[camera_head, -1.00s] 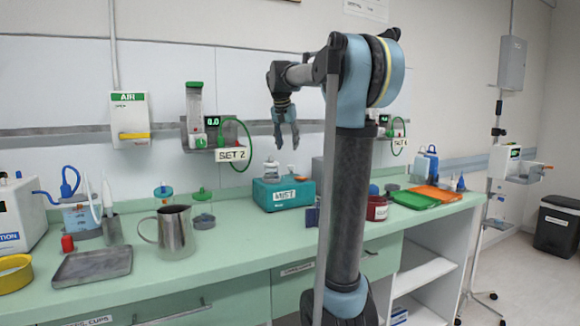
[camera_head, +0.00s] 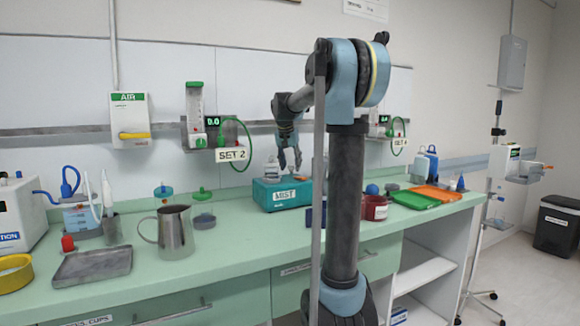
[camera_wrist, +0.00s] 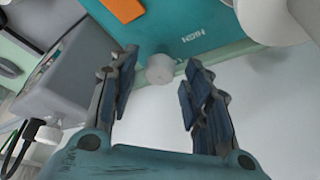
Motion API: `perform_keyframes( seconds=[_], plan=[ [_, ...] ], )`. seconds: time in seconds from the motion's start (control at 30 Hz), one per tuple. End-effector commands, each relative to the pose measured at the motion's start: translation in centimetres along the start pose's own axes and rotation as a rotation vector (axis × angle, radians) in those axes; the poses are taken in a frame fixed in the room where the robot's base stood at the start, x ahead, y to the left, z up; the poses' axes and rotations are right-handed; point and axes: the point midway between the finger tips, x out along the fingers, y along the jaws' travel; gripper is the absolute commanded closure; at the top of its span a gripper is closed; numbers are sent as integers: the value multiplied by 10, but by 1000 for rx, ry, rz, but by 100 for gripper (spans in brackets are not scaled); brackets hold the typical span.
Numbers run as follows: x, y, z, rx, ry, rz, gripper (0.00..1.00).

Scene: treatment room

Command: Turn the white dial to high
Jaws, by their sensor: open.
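The teal box (camera_head: 275,193) with the "MIST" label stands on the green counter against the wall. In the wrist view its teal top face (camera_wrist: 185,35) carries an upside-down "HIGH" mark. The white dial (camera_wrist: 160,69) is a small round knob at the face's near edge, close to that mark. I cannot make it out in the head view. My gripper (camera_head: 290,167) points down over the box. In the wrist view my gripper (camera_wrist: 160,75) is open, with the dial showing between its fingertips; I cannot tell if they touch it.
An orange piece (camera_wrist: 122,8) lies on the teal face. A grey box with cables (camera_wrist: 75,75) is close beside the left finger. A clear jar (camera_head: 271,170) stands on the teal box. A steel jug (camera_head: 176,232) stands left, a red jar (camera_head: 375,208) right.

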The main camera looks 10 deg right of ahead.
Motion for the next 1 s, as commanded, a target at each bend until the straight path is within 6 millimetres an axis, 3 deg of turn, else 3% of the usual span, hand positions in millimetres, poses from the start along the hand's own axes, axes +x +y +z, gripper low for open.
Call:
perform_keyframes(
  seconds=[0.03, 0.2, 0.23, 0.67, 1.0],
  plan=[
    [0, 0, 0, 0, 0, 0, 56],
    [0, 0, 0, 0, 0, 0, 94],
    [0, 0, 0, 0, 0, 0, 98],
    [0, -1, 0, -53, 0, -25, 98],
    [0, 1, -1, -282, 1, -120, 98]
  ],
)
